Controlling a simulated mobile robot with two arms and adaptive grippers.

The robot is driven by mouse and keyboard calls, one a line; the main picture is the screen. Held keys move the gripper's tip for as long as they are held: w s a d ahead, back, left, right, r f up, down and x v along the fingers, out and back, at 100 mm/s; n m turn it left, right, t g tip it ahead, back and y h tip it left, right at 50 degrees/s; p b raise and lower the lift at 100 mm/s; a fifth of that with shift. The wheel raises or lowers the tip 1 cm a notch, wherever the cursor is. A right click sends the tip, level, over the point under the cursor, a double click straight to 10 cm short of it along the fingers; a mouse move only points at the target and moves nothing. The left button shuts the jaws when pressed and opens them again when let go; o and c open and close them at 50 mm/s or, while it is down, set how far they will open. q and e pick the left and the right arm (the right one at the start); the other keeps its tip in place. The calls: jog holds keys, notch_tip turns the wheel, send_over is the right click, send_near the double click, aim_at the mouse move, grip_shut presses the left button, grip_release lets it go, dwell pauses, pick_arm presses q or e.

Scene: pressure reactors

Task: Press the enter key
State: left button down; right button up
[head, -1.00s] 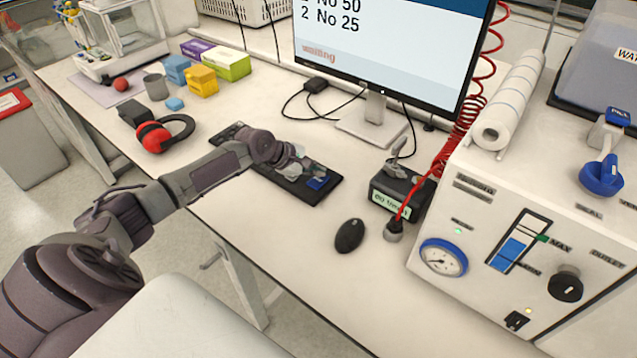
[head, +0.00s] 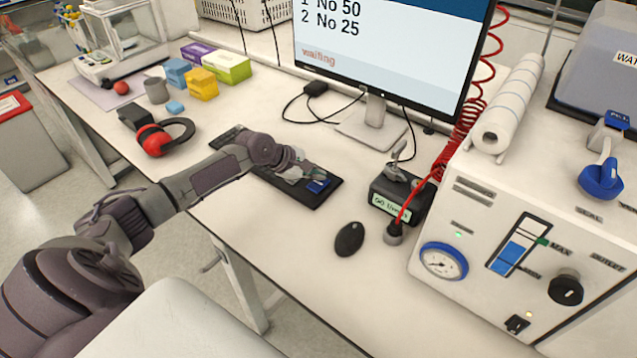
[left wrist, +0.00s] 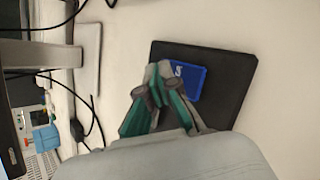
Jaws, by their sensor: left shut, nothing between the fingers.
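The enter key is a blue key (head: 318,186) with white marking near the right end of the black keyboard (head: 325,198) on the bench. It also shows as a blue patch in the left wrist view (left wrist: 190,82), partly covered by my fingertips. My left gripper (head: 312,176) is shut and empty, its fingertips at the left edge of the blue key. In the left wrist view the closed fingertips (left wrist: 160,72) overlap the key's near edge. I cannot tell whether they touch it. The monitor (head: 390,50) reads "waiting" in red. My right gripper is not in view.
A black mouse (head: 349,239) lies right of the keyboard. A small black box with a lever (head: 398,195) and a red coiled hose stand behind it. The monitor stand (head: 372,128) is behind the keyboard. Red ear muffs (head: 155,139) lie to the left.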

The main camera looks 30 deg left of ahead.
pick_arm(q)
jog(key=shift+f, duration=0.1)
dwell(0.3)
jog(key=shift+f, duration=0.25)
jog(key=shift+f, duration=0.45)
dwell(0.7)
jog(key=shift+p, duration=0.3)
jog(key=shift+r+p, duration=0.8)
jog(key=shift+p, duration=0.3)
